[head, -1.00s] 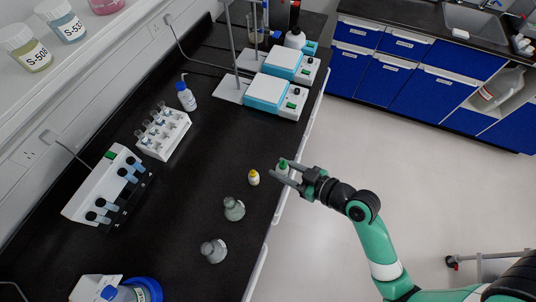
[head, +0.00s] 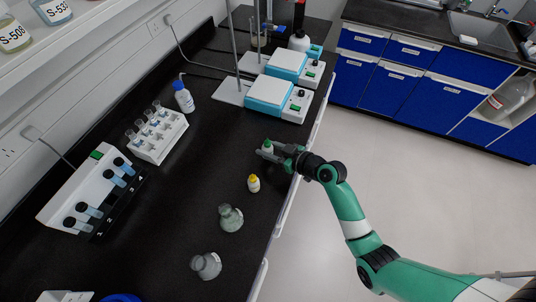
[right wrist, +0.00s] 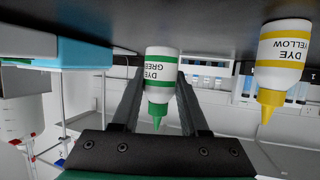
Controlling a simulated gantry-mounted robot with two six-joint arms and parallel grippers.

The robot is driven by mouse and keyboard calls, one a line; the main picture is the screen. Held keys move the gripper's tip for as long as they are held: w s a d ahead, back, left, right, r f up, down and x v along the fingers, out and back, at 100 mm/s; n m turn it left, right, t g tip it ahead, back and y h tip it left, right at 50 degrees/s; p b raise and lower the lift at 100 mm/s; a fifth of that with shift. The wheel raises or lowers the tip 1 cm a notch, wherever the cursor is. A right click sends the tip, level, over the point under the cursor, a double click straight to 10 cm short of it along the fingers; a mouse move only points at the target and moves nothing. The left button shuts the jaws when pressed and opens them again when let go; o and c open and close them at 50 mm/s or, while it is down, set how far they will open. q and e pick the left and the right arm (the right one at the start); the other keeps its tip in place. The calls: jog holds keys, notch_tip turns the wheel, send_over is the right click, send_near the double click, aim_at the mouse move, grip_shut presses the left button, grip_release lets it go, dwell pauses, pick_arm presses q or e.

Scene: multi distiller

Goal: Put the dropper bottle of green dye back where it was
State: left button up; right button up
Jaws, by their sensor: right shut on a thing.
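The dropper bottle of green dye (head: 267,146) is white with a green cap. My right gripper (head: 271,152) is shut on it, over the bench near its front edge. In the right wrist view, which is upside down, the bottle (right wrist: 159,72) stands upright between the two fingers, its "DYE GREEN" label showing. Its base is close to the dark bench top; I cannot tell whether it touches. The yellow dye bottle (head: 254,184) stands on the bench nearer the camera, apart from the gripper; it also shows in the right wrist view (right wrist: 284,55). My left gripper is not in view.
Two flasks (head: 231,218) (head: 206,266) stand on the black bench (head: 190,205) nearer the camera. Hotplate stirrers (head: 270,94) stand farther back. Bench left of the gripper is clear.

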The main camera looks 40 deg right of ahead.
notch_tip(320, 180, down, 3)
jog(key=shift+r+b, duration=0.1)
jog(key=shift+b, duration=0.25)
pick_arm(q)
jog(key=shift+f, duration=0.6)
pick_arm(e)
jog(key=shift+r, duration=0.1)
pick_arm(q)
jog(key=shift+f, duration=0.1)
pick_arm(e)
jog(key=o, duration=0.5)
jog(key=shift+f, duration=0.2)
jog(key=o, duration=0.5)
